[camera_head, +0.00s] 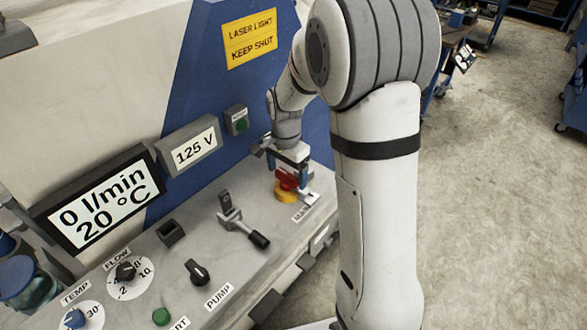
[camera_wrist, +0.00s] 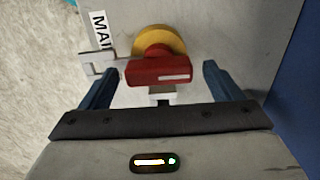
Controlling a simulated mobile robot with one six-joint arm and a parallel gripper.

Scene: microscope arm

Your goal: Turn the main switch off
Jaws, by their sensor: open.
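The main switch is a red handle (camera_wrist: 158,72) on a yellow round base (camera_wrist: 160,40), with a white mark on the handle. In the head view the red handle (camera_head: 286,181) and yellow base (camera_head: 286,196) sit at the right end of the panel, beside the label starting "MAI" (camera_wrist: 101,32). My gripper (camera_wrist: 156,82) is open, with one blue finger on each side of the red handle and visible gaps between. In the head view my gripper (camera_head: 287,168) is just above the switch, hiding part of it.
The grey panel (camera_head: 205,262) also carries a black lever (camera_head: 243,226), a pump knob (camera_head: 197,271) and a flow knob (camera_head: 125,271). Behind it stand a "125 V" display (camera_head: 194,150) and a green-button box (camera_head: 237,120). Open floor lies to the right.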

